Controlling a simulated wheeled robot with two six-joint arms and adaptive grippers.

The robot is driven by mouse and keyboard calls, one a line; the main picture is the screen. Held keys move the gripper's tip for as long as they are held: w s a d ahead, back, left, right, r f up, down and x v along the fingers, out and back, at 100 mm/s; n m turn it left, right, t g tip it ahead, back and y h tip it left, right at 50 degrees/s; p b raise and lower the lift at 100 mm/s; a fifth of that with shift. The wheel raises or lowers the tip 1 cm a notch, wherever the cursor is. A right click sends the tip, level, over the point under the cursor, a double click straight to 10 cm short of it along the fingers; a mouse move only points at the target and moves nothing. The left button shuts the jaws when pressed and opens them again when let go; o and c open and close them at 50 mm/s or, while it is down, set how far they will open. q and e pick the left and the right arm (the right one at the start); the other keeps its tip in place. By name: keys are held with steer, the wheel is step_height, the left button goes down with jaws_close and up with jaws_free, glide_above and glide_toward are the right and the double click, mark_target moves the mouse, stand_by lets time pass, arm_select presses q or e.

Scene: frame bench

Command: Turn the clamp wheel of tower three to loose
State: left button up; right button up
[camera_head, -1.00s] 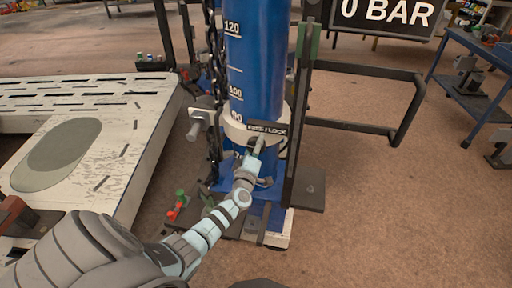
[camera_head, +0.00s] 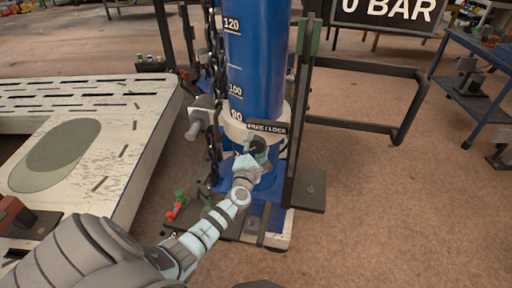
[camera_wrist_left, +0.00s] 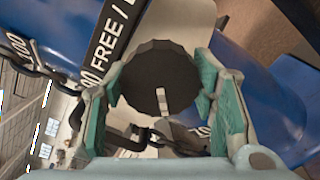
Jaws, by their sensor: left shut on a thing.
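The clamp wheel is a dark round knob (camera_wrist_left: 150,75) with a pale mark on its lower part in the left wrist view. It sits low on the blue tower (camera_head: 254,60), below a black FREE / LOCK label (camera_head: 267,127), which also shows in the left wrist view (camera_wrist_left: 108,40). My left gripper (camera_head: 255,155) is at the wheel, with its pale green fingers (camera_wrist_left: 158,90) on either side of it, shut on it. In the head view the fingers largely hide the wheel. The tower's number is not legible. My right gripper is not in view.
A black chain (camera_head: 213,80) hangs left of the tower, beside a grey fitting (camera_head: 199,118). A dark upright post (camera_head: 300,120) and black rail (camera_head: 400,130) stand at right. A slotted pale platform (camera_head: 150,150) lies left. A sign (camera_head: 390,12) reads 0 BAR.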

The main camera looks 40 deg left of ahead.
arm_select(q)
steer(key=n+b, duration=0.1)
steer(key=n, duration=0.3)
steer(key=shift+f+n, duration=0.1)
steer(key=shift+n, duration=0.3)
stand_by(0.4)
steer(key=o, duration=1.2)
steer(key=v, duration=1.2)
